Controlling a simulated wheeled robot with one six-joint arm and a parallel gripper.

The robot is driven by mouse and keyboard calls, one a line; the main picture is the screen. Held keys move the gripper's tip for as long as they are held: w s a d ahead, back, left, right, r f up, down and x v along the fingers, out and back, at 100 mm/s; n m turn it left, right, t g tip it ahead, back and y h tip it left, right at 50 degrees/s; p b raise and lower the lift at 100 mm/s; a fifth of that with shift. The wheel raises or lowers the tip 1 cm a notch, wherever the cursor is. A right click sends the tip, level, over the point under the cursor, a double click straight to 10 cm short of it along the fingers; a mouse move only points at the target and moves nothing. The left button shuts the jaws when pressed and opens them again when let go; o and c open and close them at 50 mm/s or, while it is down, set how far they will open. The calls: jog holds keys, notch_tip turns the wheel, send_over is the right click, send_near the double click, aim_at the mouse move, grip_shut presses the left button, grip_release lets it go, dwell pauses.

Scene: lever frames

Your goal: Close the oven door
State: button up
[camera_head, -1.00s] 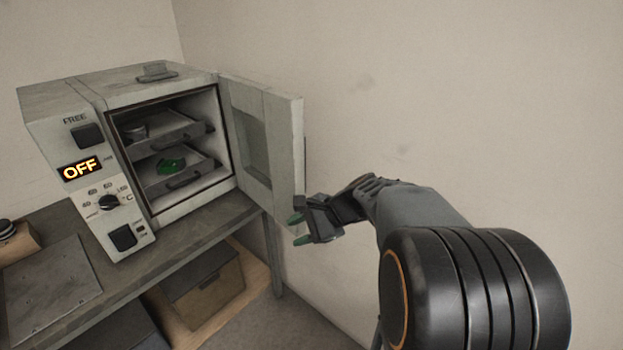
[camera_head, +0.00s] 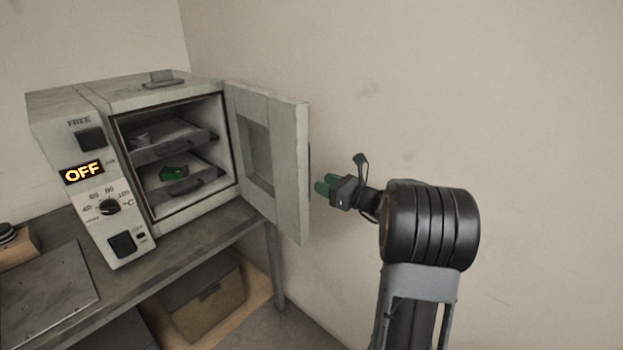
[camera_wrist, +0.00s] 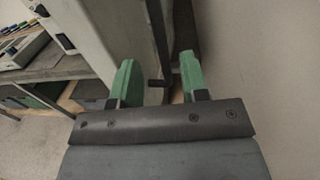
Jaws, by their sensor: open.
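The oven (camera_head: 115,165) stands on a bench with its display reading OFF. Its door (camera_head: 289,165) is swung wide open, hinged at the right side of the opening. Inside are two trays, with a green object (camera_head: 173,173) on the lower one. My gripper (camera_head: 322,187) is just right of the door's free edge, pointing left, apart from the front face as far as I can tell. In the wrist view its two green fingers (camera_wrist: 158,85) are spread apart, with a dark upright bar, seemingly the door's handle (camera_wrist: 158,45), between and beyond them. Contact cannot be told.
The grey bench (camera_head: 190,243) carries the oven and a flat metal plate (camera_head: 45,290) at front left. A box (camera_head: 205,293) sits on the shelf below. The wall (camera_head: 480,90) is behind and right of the door. Open floor lies below my arm.

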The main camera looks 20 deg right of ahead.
jog(key=shift+x, duration=2.6)
jog(key=shift+c, duration=0.3)
grip_shut()
